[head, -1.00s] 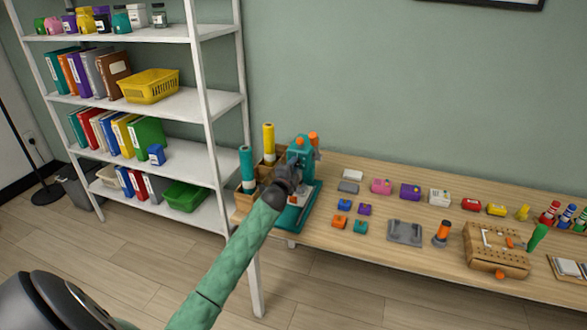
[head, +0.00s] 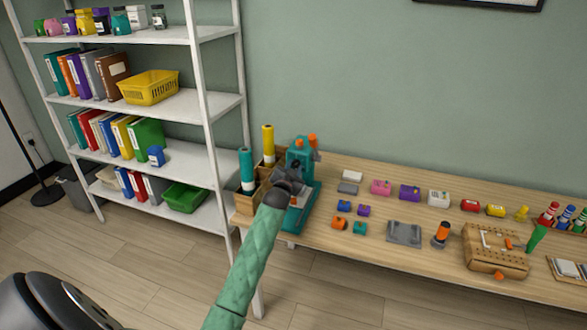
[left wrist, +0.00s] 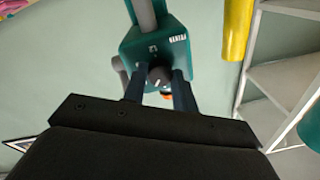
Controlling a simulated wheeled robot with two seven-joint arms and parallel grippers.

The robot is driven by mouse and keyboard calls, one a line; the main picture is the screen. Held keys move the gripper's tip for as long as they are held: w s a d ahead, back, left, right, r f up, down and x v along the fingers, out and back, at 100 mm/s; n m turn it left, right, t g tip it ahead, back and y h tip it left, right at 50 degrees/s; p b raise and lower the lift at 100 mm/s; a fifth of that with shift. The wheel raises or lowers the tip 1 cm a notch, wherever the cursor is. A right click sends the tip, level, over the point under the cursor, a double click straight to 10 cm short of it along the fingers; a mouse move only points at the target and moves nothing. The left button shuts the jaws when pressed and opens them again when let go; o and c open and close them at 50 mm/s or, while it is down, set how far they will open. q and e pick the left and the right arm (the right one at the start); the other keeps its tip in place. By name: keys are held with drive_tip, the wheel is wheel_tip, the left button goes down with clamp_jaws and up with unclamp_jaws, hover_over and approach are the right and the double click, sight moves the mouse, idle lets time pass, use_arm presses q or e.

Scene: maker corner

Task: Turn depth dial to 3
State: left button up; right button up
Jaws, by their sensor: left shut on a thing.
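The teal machine (head: 301,158) with orange knobs stands at the left end of the table. Its teal face (left wrist: 150,45) with white lettering shows in the left wrist view. The depth dial (left wrist: 158,75) is a dark round knob with a pale pointer mark; the number it points at is too small to read. My left gripper (left wrist: 159,92) has one finger on each side of the dial and is shut on it. In the head view my left gripper (head: 291,183) is at the front of the machine and hides the dial. My right gripper is not in view.
Cardboard bins with a teal roll (head: 247,170) and a yellow roll (head: 268,143) stand close left of the machine. A white shelf unit (head: 205,100) is further left. Small coloured blocks, a grey plate (head: 404,233) and a wooden fixture (head: 493,252) lie to the right on the table.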

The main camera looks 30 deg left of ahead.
use_arm(q)
drive_tip(key=shift+n, duration=1)
drive_tip(key=n+p, duration=0.1)
drive_tip(key=n, duration=0.2)
drive_tip(key=shift+d+n, duration=0.1)
drive_tip(key=shift+n, duration=1)
drive_tip(key=shift+n+p, duration=0.3)
drive_tip(key=o, duration=0.8)
drive_tip(key=shift+o, duration=0.9)
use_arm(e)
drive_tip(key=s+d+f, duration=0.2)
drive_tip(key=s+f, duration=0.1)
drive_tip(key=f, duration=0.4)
use_arm(q)
drive_tip(key=shift+s, duration=0.2)
drive_tip(key=shift+b+v, duration=0.5)
drive_tip(key=shift+v, duration=0.4)
drive_tip(key=shift+b+v, duration=0.7)
drive_tip(key=shift+v, duration=2.1)
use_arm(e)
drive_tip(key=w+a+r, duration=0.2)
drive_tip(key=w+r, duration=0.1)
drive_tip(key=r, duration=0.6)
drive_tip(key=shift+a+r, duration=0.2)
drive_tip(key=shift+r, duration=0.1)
